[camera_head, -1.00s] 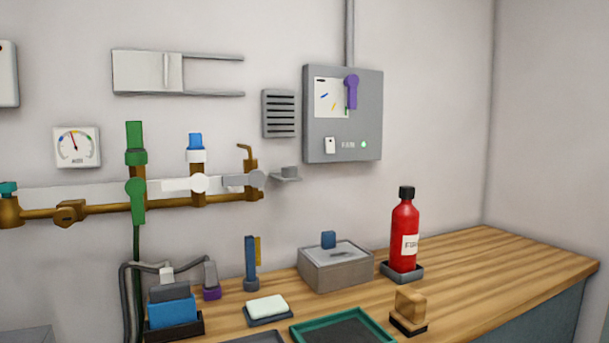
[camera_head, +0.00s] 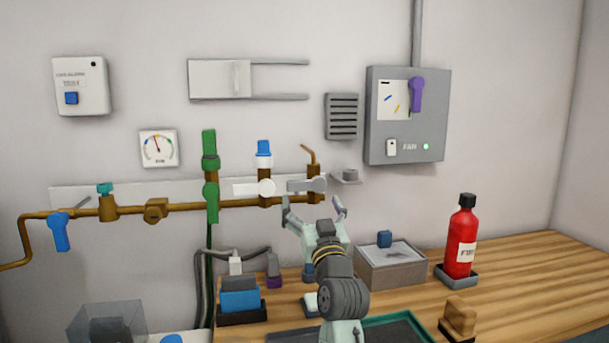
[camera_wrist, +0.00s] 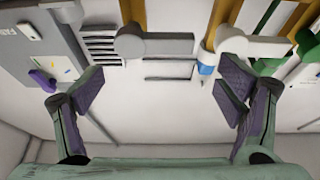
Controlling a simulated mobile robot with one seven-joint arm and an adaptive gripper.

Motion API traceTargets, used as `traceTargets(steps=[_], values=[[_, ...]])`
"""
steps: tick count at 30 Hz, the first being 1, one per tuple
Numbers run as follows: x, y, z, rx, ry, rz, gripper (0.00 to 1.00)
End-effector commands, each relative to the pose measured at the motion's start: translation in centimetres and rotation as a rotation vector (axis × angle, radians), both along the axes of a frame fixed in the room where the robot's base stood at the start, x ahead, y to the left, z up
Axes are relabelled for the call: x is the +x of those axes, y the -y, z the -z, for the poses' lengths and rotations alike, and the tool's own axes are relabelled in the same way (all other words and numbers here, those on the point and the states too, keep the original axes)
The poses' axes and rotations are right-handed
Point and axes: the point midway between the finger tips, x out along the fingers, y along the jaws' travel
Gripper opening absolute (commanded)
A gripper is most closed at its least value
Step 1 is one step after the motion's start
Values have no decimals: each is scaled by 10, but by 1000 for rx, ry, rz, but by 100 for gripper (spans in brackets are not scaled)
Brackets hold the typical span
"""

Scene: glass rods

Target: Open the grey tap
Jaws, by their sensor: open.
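The grey tap (camera_head: 304,185) is at the right end of the brass pipe on the wall. Its lever lies sideways, pointing left from a round hub. It also shows in the upside-down wrist view (camera_wrist: 160,43), at the top middle. My gripper (camera_head: 313,207) is just below the tap in the head view, fingers spread and empty. In the wrist view my gripper (camera_wrist: 160,88) has one finger on each side, with the grey lever beyond the gap between them. I see no contact.
A white tap (camera_head: 252,188) and a green tap (camera_head: 211,190) sit just left on the same pipe. A small grey shelf (camera_head: 345,177) juts out at the right. Below are a grey box (camera_head: 390,268), a red bottle (camera_head: 462,240) and a blue block (camera_head: 240,295).

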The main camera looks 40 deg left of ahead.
Motion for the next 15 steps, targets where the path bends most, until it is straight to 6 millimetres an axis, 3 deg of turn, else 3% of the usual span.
traceTargets(steps=[9, 15], values=[[35, -43, -28, 3, 1, -3, 87], [48, -58, -34, 2, 2, -1, 87]])
